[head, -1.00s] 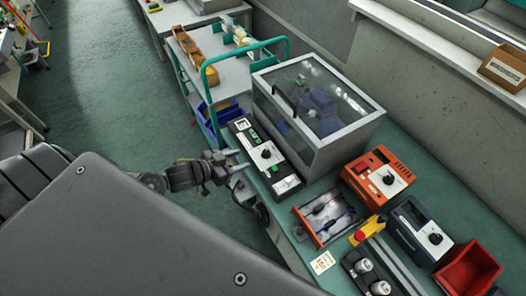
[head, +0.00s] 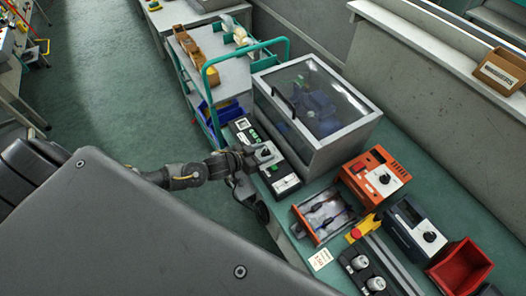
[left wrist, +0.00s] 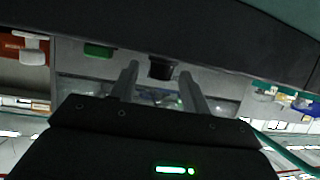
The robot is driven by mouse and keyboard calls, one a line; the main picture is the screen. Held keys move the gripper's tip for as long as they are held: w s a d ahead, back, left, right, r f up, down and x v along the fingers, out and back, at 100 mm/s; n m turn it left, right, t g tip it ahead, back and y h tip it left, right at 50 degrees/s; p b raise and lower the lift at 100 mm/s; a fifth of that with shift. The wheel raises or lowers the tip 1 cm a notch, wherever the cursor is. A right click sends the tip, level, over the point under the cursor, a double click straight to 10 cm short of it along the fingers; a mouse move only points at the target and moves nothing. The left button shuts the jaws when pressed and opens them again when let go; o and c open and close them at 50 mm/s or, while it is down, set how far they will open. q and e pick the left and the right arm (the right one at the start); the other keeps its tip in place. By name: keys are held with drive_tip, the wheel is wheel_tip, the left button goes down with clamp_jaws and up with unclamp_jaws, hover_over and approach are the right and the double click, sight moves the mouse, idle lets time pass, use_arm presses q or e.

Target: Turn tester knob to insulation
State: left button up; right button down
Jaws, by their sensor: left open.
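A long black-and-white panel unit (head: 283,182) with a black knob and green parts lies on the bench in front of a clear-lidded box. My left gripper (head: 257,154) is over its knob, hiding most of it from the head. In the left wrist view the two fingers of the gripper (left wrist: 157,67) are apart, with the dark knob (left wrist: 160,69) in the gap near the tips. I cannot tell whether they touch it. An orange unit (head: 365,164) and a dark blue unit (head: 405,222) also carry black knobs. Labels are too small to read. My right gripper is out of view.
The clear-lidded box (head: 338,146) stands close behind the panel. A parts tray (head: 304,232), a yellow block with a red button (head: 358,232) and a red bin (head: 452,278) lie to the right. A teal-railed cart (head: 211,62) stands at the back left.

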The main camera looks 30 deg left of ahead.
use_arm(q)
drive_tip(key=c, duration=1)
drive_tip(key=m+h+b, duration=0.1)
drive_tip(key=m+g+h+b, duration=0.1)
drive_tip(key=m+h, duration=0.1)
drive_tip(key=shift+w+a+f+g+b, duration=0.15)
drive_tip(key=shift+w+a+g+b, duration=0.15)
drive_tip(key=shift+g+b, duration=0.1)
drive_tip(key=m+g+h+b, duration=0.2)
drive_tip(key=m+g+b, duration=0.1)
drive_tip(key=b, duration=0.1)
drive_tip(key=shift+m+h, duration=0.3)
drive_tip(key=shift+h, duration=0.1)
drive_tip(key=shift+w+a+m+g+h+b, duration=0.1)
drive_tip(key=shift+m+g+h+b, duration=0.3)
drive_tip(key=shift+m+g+b, duration=0.35)
